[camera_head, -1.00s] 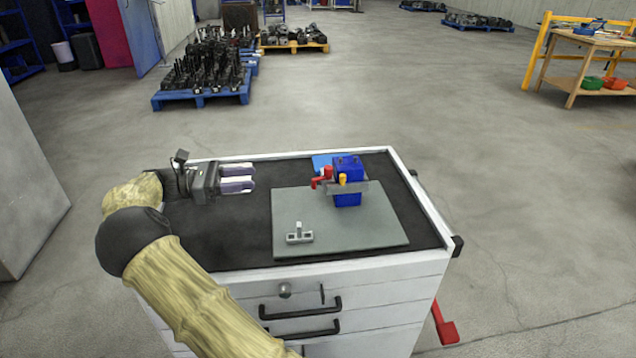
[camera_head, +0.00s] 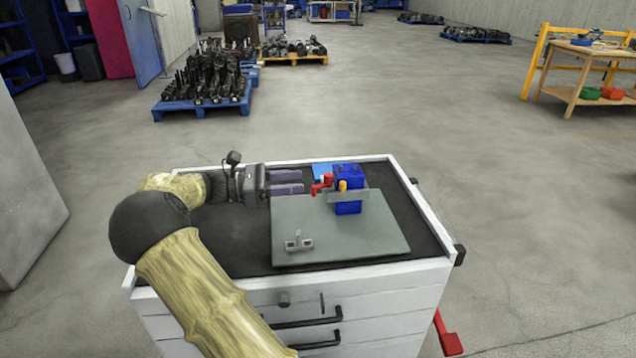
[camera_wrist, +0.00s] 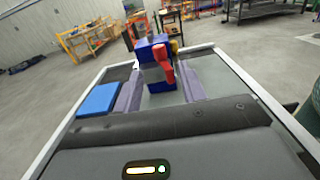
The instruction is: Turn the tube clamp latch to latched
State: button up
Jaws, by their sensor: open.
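A blue block (camera_head: 349,176) stands upright on a grey-green plate (camera_head: 385,238) on the cart. A red lever (camera_head: 322,185), which looks like the latch, sticks out from the block's left side. In the wrist view the red lever (camera_wrist: 163,66) slants down in front of the blue block (camera_wrist: 152,52). A yellow part (camera_head: 342,185) is beside it. My gripper (camera_head: 303,181) is open and empty, left of the lever, its fingers pointing right towards it. The lever appears between the fingers in the wrist view, with a small gap in the head view.
A small grey bracket (camera_head: 299,242) sits at the plate's near left. A flat blue piece (camera_head: 321,168) lies behind the lever, left of the fingers in the wrist view (camera_wrist: 98,100). The cart's white raised rim (camera_head: 425,210) surrounds the black top.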

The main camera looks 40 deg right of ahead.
aim_at(319, 186)
jog(key=x, duration=0.6)
jog(key=shift+s+d+b, duration=0.1)
jog(key=shift+d+b, duration=0.15)
jog(key=shift+b, duration=0.15)
jog(key=shift+c, duration=0.4)
grip_shut()
jog(key=shift+s+a+r+n+t+h+p, duration=0.15)
jog(key=shift+n+t+h+p, duration=0.2)
jog(key=shift+t+p, duration=0.2)
jog(key=shift+r+n+t+h+p, duration=0.1)
jog(key=shift+n+t+h+p, duration=0.15)
jog(key=shift+n+t+p, duration=0.25)
jog(key=n+t, duration=0.1)
jog(key=t, duration=0.1)
jog(key=n+t+h+p, duration=0.1)
jog(key=shift+s+t, duration=0.25)
jog(key=shift+t, duration=0.1)
jog(key=shift+f+n+t+p, duration=0.2)
jog(key=shift+n+t+p, duration=0.1)
jog(key=shift+n+t, duration=0.25)
jog(key=shift+o, duration=0.4)
grip_release()
